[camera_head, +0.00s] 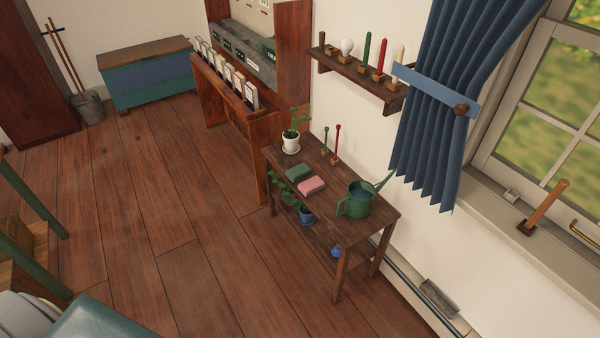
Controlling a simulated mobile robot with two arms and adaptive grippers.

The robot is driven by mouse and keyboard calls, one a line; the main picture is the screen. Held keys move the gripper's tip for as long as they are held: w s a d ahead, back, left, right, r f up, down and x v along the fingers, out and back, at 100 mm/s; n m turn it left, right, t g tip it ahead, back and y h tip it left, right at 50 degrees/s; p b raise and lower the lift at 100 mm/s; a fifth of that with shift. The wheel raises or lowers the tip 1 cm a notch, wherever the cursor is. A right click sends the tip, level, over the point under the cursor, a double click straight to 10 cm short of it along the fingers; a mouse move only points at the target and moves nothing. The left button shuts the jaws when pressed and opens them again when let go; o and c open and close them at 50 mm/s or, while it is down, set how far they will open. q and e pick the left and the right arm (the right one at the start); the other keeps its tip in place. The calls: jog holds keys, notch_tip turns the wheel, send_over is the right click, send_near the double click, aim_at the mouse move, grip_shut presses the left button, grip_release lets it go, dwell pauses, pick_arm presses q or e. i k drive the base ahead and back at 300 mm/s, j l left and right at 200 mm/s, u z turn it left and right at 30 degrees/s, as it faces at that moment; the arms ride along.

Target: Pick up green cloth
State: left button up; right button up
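The green cloth (299,173) is a small, dark green folded piece. It lies on the top of a dark wooden side table (325,220), towards its left edge. A pink folded cloth (312,185) lies right beside it, nearer the watering can. Neither of my grippers shows in this view, and the table is some way off in front of me.
On the table stand a potted plant (291,145) and a green watering can (357,203). A blue pot (306,215) with a plant is lower down. A wall shelf (345,70) and blue curtain (440,110) are behind. The wooden floor (180,230) left of the table is clear.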

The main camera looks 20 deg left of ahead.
aim_at(301, 171)
jog(key=i+j+z, duration=0.35)
jog(key=j, duration=0.5)
jog(key=j+z, duration=0.35)
jog(key=j, duration=0.5)
jog(key=j+z, duration=0.35)
jog(key=j, duration=0.6)
jog(key=i, duration=0.05)
